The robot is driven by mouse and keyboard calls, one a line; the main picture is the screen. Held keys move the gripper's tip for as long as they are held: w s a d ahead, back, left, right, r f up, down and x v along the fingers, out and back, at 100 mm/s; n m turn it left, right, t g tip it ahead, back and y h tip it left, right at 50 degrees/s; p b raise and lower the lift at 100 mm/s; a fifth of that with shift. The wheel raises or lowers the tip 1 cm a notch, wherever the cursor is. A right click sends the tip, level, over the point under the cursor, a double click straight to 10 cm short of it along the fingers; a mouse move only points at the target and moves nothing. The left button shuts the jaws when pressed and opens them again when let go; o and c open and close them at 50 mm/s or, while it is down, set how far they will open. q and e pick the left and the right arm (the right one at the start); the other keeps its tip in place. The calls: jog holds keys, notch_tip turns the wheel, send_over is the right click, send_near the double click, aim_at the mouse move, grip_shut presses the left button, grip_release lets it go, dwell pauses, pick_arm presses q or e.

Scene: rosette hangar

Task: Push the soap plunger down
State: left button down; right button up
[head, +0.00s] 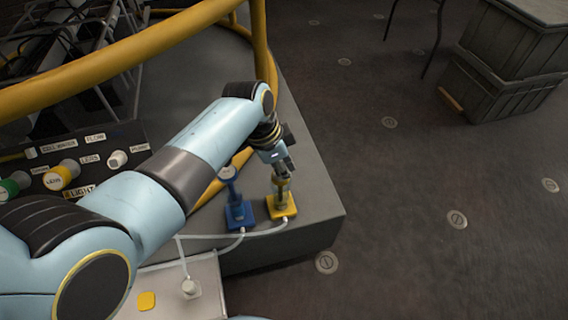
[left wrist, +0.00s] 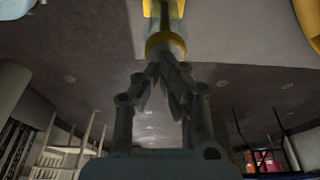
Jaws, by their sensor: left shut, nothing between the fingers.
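Two plungers stand on the corner of the grey platform. One has a yellow base (head: 281,206), the other a blue base (head: 238,214) and a pale blue knob on its stem. No label tells me which is the soap one. My left gripper (head: 284,172) points down over the yellow plunger and hides its top. In the left wrist view, the shut, empty fingertips (left wrist: 166,62) meet the end of the yellow-ringed plunger (left wrist: 166,42). I cannot tell whether they press on it. My right gripper is not in view.
Pale hoses run from both plungers to a light tray (head: 208,285) holding a yellow pad (head: 147,301). A yellow rail (head: 110,62) curves behind my arm. A labelled knob panel (head: 75,160) stands left. Dark crates (head: 505,75) stand far right; the floor between is clear.

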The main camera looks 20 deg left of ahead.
pick_arm(q)
jog(key=shift+s+f, duration=0.15)
jog(key=shift+f, duration=0.8)
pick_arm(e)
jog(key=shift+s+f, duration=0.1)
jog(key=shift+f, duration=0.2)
pick_arm(q)
jog(key=shift+r, duration=0.3)
notch_tip(320, 180, up, 6)
jog(key=p, duration=0.5)
jog(key=shift+a+f, duration=0.1)
jog(key=shift+f, duration=0.05)
jog(key=p+v, duration=0.3)
jog(key=v, duration=0.5)
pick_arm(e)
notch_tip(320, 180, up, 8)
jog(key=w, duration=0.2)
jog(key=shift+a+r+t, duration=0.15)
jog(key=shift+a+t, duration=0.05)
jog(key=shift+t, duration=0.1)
pick_arm(q)
jog(key=shift+a, duration=0.1)
